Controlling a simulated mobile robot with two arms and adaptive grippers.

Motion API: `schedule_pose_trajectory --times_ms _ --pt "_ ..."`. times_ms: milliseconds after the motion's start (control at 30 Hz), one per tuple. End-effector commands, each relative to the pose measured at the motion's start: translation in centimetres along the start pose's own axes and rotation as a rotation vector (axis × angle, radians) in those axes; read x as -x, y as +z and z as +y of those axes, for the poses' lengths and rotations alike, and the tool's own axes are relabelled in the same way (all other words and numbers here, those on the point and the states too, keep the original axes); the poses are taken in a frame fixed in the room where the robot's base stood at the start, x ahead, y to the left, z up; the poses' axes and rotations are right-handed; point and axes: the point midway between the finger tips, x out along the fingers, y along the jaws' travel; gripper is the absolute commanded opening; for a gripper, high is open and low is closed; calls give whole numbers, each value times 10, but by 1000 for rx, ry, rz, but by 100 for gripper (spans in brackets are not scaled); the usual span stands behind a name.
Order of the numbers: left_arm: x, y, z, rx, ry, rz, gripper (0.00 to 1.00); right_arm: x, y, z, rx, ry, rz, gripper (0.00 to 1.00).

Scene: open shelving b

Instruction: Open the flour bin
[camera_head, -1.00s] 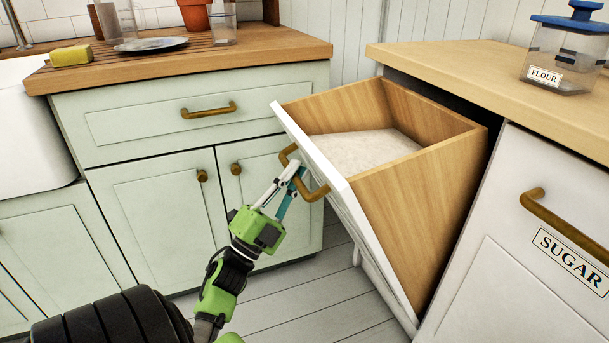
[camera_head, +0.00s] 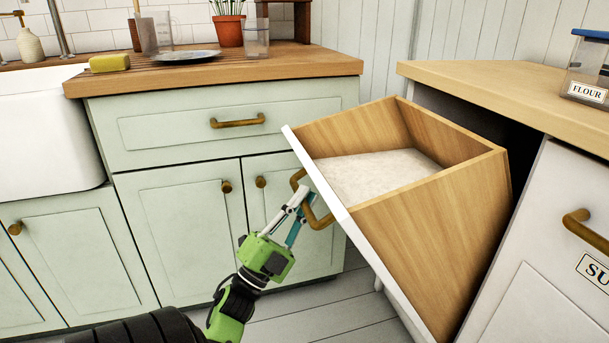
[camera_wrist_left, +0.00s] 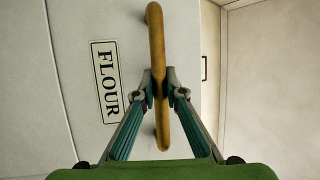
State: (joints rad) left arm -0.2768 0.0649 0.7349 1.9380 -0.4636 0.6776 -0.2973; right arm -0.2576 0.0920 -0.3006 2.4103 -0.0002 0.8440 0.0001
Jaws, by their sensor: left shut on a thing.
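The flour bin (camera_head: 430,235) is a wooden tilt-out bin with a white front, tipped well out of the counter. Pale flour (camera_head: 375,177) shows inside it. Its brass handle (camera_head: 318,222) is on the front panel. My left gripper (camera_head: 305,200) is shut on this handle. In the left wrist view the two fingertips (camera_wrist_left: 160,88) close on the handle bar (camera_wrist_left: 156,40) from both sides, beside the FLOUR label (camera_wrist_left: 105,82). My right gripper is not in view.
A green cabinet (camera_head: 180,225) with a wooden top stands close behind and left of the bin. The sugar bin front (camera_head: 540,290) is at the right, shut. A flour jar (camera_head: 588,75) stands on the right counter (camera_head: 490,85). Plank floor (camera_head: 320,310) is open below.

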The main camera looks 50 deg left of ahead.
Motion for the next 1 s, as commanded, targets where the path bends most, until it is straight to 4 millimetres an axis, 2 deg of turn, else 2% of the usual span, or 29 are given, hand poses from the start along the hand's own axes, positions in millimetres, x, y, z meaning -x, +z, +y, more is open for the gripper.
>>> schedule_pose_trajectory --times_ms 200,233,300,700,867,1000 --pt "0 -1 1 1 2 1 0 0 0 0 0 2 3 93" --pt "0 -1 1 1 2 1 14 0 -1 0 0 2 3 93" --pt "0 -1 1 1 2 1 29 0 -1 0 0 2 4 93" --pt "5 0 1 1 2 -2 29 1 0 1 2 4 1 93" --pt "28 1 1 1 4 -5 29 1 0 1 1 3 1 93" --pt "59 1 2 2 5 -6 29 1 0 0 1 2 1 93"
